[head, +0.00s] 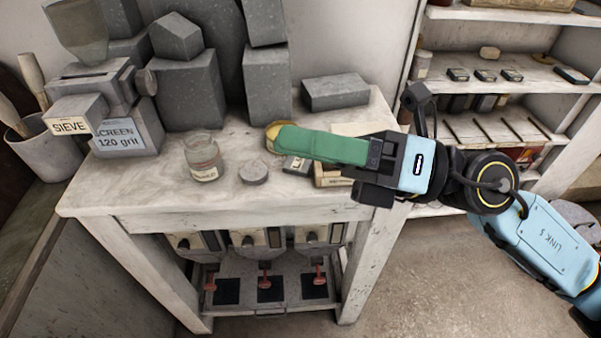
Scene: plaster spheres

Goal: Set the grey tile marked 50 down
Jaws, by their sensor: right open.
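My right gripper (284,140) reaches in from the right over the white workbench (130,195). Its long green finger points left, and the jaws are open. The second finger is hidden behind the near one. A small dark grey tile with a pale label (297,165) lies on the bench just below the green finger, partly covered by it. I cannot read its number, and I cannot tell whether the finger touches it. My left gripper is not in view.
A sieve machine (125,140), a glass jar (202,158) and a grey disc (253,172) stand left of the gripper. Grey blocks (335,92) stand behind. A yellow round thing (274,131) is near the fingertip. Shelves (490,100) with small tiles are at right.

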